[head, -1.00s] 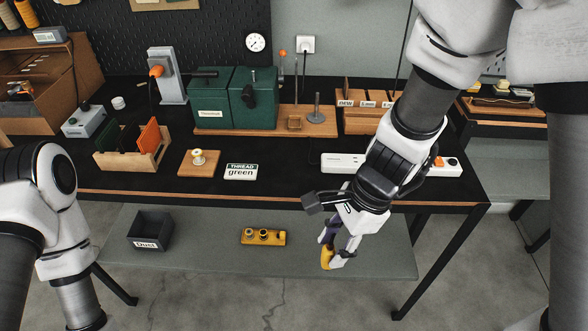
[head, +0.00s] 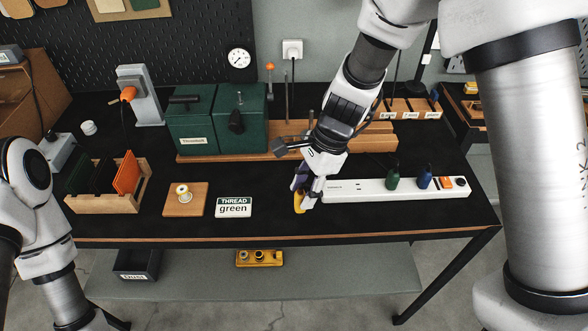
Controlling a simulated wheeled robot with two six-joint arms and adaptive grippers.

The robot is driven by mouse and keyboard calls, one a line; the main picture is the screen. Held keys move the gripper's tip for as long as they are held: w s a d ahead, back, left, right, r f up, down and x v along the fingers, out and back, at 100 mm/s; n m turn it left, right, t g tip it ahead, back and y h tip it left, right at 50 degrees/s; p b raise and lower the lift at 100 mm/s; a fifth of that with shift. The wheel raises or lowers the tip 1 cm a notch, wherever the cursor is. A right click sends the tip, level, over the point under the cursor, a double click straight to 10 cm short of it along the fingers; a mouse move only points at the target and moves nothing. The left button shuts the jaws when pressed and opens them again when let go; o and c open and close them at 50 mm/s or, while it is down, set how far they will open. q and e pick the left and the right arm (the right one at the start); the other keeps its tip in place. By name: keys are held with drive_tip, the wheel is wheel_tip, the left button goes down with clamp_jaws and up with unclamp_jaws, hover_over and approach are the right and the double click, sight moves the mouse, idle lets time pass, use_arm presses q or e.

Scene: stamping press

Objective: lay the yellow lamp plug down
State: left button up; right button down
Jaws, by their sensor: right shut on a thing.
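The yellow lamp plug (head: 299,203) is between the fingers of my right gripper (head: 304,197), which is shut on it. The gripper points down over the black bench top, just left of the white power strip's (head: 357,190) left end. The plug is at or close above the bench top; I cannot tell whether it touches. The fingers hide part of the plug. My left arm shows at the left edge, but its gripper is out of the picture.
Left are a "THREAD green" card (head: 234,207), a wooden block with a spool (head: 186,199) and a rack (head: 112,203). Bench top in front of the gripper is clear.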

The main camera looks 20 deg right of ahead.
drive_tip(key=w+f+p, duration=0.1)
drive_tip(key=w, duration=0.1)
drive_tip(key=w+f+p, duration=0.1)
drive_tip(key=w, duration=0.2)
drive_tip(key=w+f+p, duration=0.1)
drive_tip(key=w+f, duration=0.1)
drive_tip(key=shift+w+d, duration=0.2)
drive_tip(key=shift+d, duration=0.05)
drive_tip(key=shift+w+f, duration=0.15)
drive_tip(key=shift+f, duration=0.3)
drive_tip(key=c, duration=0.7)
unclamp_jaws()
drive_tip(key=shift+r, duration=0.1)
drive_tip(key=shift+o, duration=0.2)
